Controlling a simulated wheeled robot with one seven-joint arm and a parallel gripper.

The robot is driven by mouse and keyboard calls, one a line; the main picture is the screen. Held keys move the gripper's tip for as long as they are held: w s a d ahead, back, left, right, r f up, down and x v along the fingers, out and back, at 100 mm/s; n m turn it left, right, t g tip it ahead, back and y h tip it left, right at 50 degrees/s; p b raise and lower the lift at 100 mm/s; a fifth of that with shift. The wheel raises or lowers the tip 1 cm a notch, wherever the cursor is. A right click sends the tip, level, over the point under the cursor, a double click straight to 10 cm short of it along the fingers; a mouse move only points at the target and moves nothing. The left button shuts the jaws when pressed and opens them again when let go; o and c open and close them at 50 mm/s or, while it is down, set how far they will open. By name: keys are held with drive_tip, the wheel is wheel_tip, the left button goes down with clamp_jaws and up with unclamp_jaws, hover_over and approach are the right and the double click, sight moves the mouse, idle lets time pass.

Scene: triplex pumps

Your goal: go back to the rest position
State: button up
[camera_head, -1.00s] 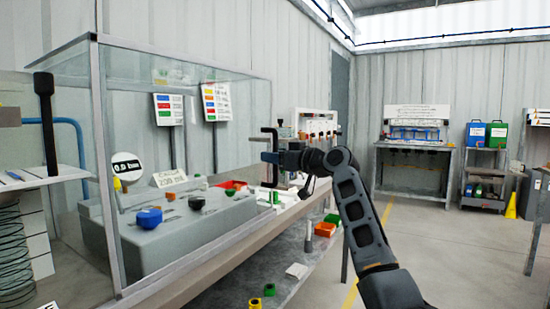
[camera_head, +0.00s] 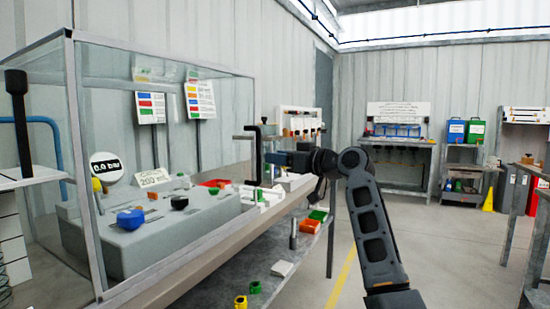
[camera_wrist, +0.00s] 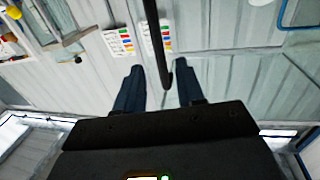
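My gripper (camera_head: 270,158) is held out level over the bench, reaching left from my bent arm. In the wrist view my gripper (camera_wrist: 160,82) has two dark blue fingers spread apart, with the wall seen between them. A black upright bar with a bent top (camera_head: 254,150) stands just left of the fingertips in the head view. In the wrist view this black bar (camera_wrist: 155,45) comes down from the top edge, and its end shows in the gap between the fingers. No object is seen gripped. I cannot tell how far the bar is from the fingers.
A glass case (camera_head: 70,150) over a grey block with coloured knobs (camera_head: 130,219) stands at left. The bench's lower shelf (camera_head: 225,290) holds small coloured parts. A far workbench (camera_head: 400,145) and a shelf cart (camera_head: 468,160) stand behind. The floor (camera_head: 440,260) at right is clear.

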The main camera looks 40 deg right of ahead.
idle(0.4)
drive_tip(key=s+a+f+m+h, duration=0.15)
drive_tip(key=a+f, duration=0.25)
drive_tip(key=f, duration=0.4)
drive_tip(key=s+a+f+m+g, duration=0.1)
drive_tip(key=s+a+f, duration=0.25)
drive_tip(key=f, duration=0.45)
drive_tip(key=s+a+f+m+h, duration=0.15)
drive_tip(key=a+f, duration=0.25)
drive_tip(key=f, duration=0.4)
drive_tip(key=s+a+f+g+h, duration=0.1)
drive_tip(key=s+a+f, duration=0.5)
drive_tip(key=s, duration=0.2)
drive_tip(key=s+a+f+g, duration=0.1)
drive_tip(key=s+a+f, duration=0.4)
drive_tip(key=s+f, duration=0.3)
drive_tip(key=s+a, duration=0.5)
drive_tip(key=s, duration=0.9)
drive_tip(key=s+a+r+n+y, duration=0.15)
drive_tip(key=s+r, duration=0.25)
drive_tip(key=s, duration=0.4)
drive_tip(key=s+a+r+n, duration=0.1)
drive_tip(key=s+a+r, duration=0.25)
drive_tip(key=s, duration=0.45)
wheel_tip(320, 180, up, 14)
drive_tip(key=p, duration=1.3)
drive_tip(key=shift+d+f, duration=0.25)
drive_tip(key=shift+d, duration=0.15)
